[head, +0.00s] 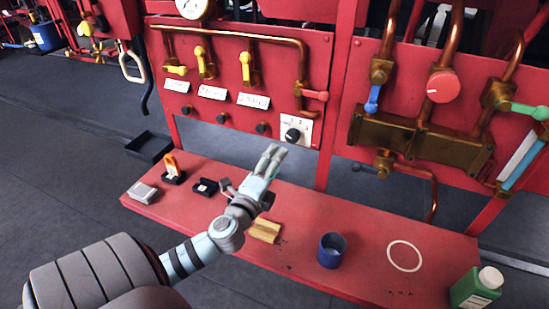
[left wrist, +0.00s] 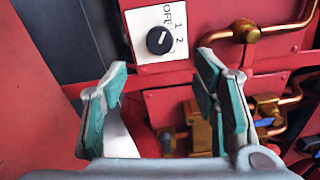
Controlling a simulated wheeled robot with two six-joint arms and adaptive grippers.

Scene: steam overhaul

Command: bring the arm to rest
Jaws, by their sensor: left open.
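My left gripper (head: 271,160) reaches up from the lower left over the red bench, in front of the panel. Its fingers point at the panel, just below and left of a black rotary knob (head: 293,135) on a white plate. In the left wrist view the fingers of this gripper (left wrist: 160,85) stand apart with nothing between them. There the knob (left wrist: 159,40) sits beyond the fingertips, beside the marks OFF, 1 and 2. The gripper appears apart from the knob. My right gripper is not in view.
The red bench (head: 345,212) bears a yellow block (head: 265,231), a blue cup (head: 331,251), a white ring (head: 404,256) and a green bottle (head: 474,290). Small dark holders stand at its left. Copper pipes and valves, including a red round knob (head: 444,86), project from the panels. Dark floor lies left.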

